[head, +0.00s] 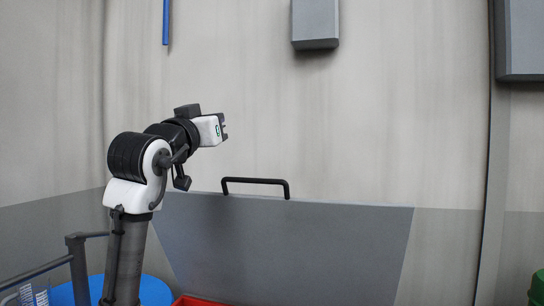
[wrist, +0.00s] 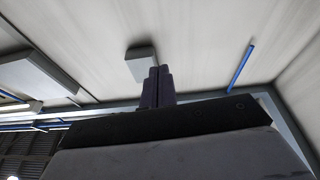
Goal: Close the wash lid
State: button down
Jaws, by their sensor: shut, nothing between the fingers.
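The wash lid (head: 290,250) is a large grey panel in the head view, standing raised and tilted up against the wall. A black bar handle (head: 255,181) sits on its top edge. My gripper (head: 225,126) is above and to the left of the handle, apart from it, pointing right. In the wrist view my gripper's fingers (wrist: 157,87) are together with nothing between them. The lid and handle do not show in the wrist view.
A grey box (head: 315,22) hangs on the wall above, and it also shows in the wrist view (wrist: 141,60). A blue bar (head: 166,22) hangs at upper left. A red edge (head: 196,300) shows below the lid. A dark railing (head: 75,262) stands at left, a green object (head: 537,288) at right.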

jog(key=s+d+g+y+p, duration=0.2)
jog(key=d+g+y+p, duration=0.2)
jog(key=d+g, duration=0.75)
jog(key=shift+g, duration=0.25)
jog(key=shift+w+d+f+p, duration=0.1)
jog(key=shift+w+f+p, duration=0.3)
jog(key=shift+f, duration=1.2)
jog(key=shift+w+f+p, duration=0.15)
jog(key=shift+w+f, duration=0.4)
jog(key=shift+f, duration=1)
jog(key=shift+w+d+f+p, duration=0.1)
jog(key=shift+w+f+p, duration=0.3)
jog(key=shift+f, duration=1.2)
jog(key=shift+a+f, duration=0.1)
